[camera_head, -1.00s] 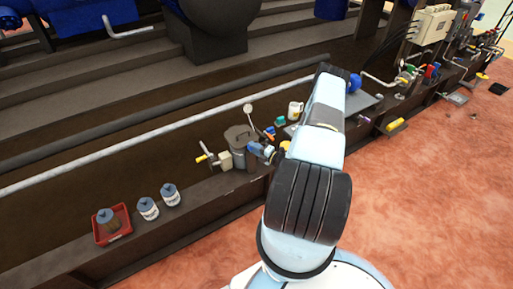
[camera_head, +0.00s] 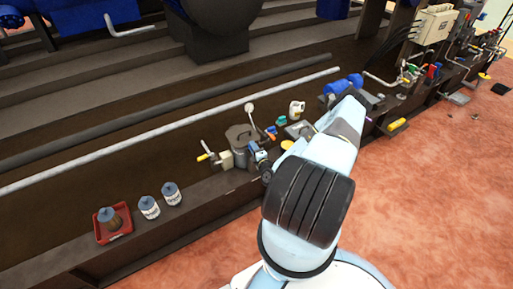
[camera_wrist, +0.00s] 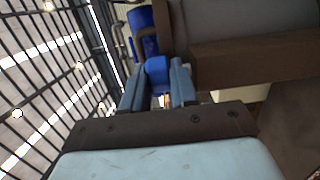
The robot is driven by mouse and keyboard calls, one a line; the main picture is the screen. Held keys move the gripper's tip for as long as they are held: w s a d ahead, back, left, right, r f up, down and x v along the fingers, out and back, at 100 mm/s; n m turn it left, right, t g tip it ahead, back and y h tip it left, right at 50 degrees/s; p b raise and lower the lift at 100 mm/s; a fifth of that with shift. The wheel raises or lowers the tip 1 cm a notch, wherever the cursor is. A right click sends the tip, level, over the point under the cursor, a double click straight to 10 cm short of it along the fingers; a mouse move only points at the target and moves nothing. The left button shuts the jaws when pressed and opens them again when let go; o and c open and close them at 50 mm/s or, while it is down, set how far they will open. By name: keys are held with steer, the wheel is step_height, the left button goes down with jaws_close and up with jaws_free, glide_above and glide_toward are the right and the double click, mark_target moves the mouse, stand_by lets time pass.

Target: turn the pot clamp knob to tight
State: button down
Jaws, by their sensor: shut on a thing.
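A grey lidded pot (camera_head: 239,146) stands on the dark ledge, left of my arm. My gripper (camera_head: 256,151) is at the pot's right side, small and partly behind my own wrist. In the wrist view my gripper (camera_wrist: 158,68) shows two pale blue fingers a narrow gap apart. A small orange bit shows between the fingers. How far the knob is turned cannot be told.
A red tray (camera_head: 112,224) and two white-and-blue jars (camera_head: 149,207) stand left on the ledge. A white mug (camera_head: 297,108) is behind the gripper. Blue parts (camera_head: 341,86) and a yellow-handled tool (camera_head: 397,125) lie right.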

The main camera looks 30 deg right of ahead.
steer(key=shift+w+a+m+g+h, duration=0.1)
steer(key=shift+a+m+g+h, duration=0.15)
steer(key=shift+m+h, duration=0.75)
steer(key=shift+w+a+m+g+h, duration=0.1)
steer(key=shift+m+g+h, duration=0.15)
steer(key=shift+m+h, duration=0.7)
steer(key=shift+n+h, duration=0.25)
steer(key=shift+h, duration=0.4)
steer(key=c, duration=1.2)
jaws_free()
steer(key=shift+o, duration=0.2)
steer(key=shift+d, duration=0.1)
steer(key=v, duration=1.3)
steer(key=shift+s+a, duration=0.2)
steer(key=shift+s, duration=0.15)
